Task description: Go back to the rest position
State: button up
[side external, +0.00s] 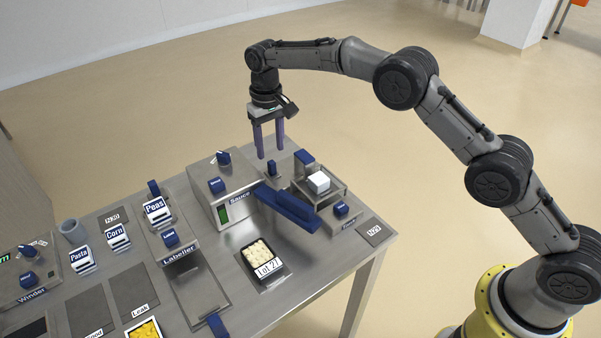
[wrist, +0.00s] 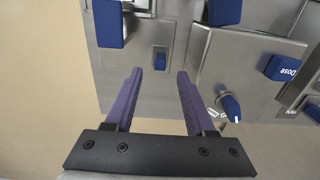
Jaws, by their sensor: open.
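In the wrist view the open fingers (wrist: 160,75) frame a small blue switch (wrist: 160,60) on a steel panel below. My arm reaches in from the right of the side view, raised well over the table.
The sauce unit (side external: 225,190) has blue knobs and a blue bar (side external: 288,208) beside it. A black tray labelled Lot 71 (side external: 262,262) sits in front. The labeller (side external: 175,240) and several label blocks stand at left. The floor behind is clear.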

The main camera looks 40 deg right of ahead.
jog(key=shift+w+d+r, duration=0.1)
jog(key=shift+d+r, duration=0.1)
jog(key=shift+r, duration=0.1)
jog(key=s+d+r+m+t, duration=0.1)
jog(key=s+d+r+t, duration=0.15)
jog(key=r, duration=0.85)
jog(key=s+d+r+t, duration=0.1)
jog(key=s+d+r, duration=0.3)
jog(key=r, duration=0.7)
jog(key=s+d+r, duration=0.4)
jog(key=s+r, duration=0.2)
jog(key=s, duration=0.3)
jog(key=s+d+t, duration=0.2)
jog(key=s+d, duration=0.2)
jog(key=s, duration=1.3)
jog(key=s+f+n, duration=0.1)
jog(key=s+f, duration=0.9)
jog(key=f, duration=0.2)
jog(key=shift+s+d+f, duration=0.25)
jog(key=shift+d+f, duration=0.1)
jog(key=shift+d, duration=0.1)
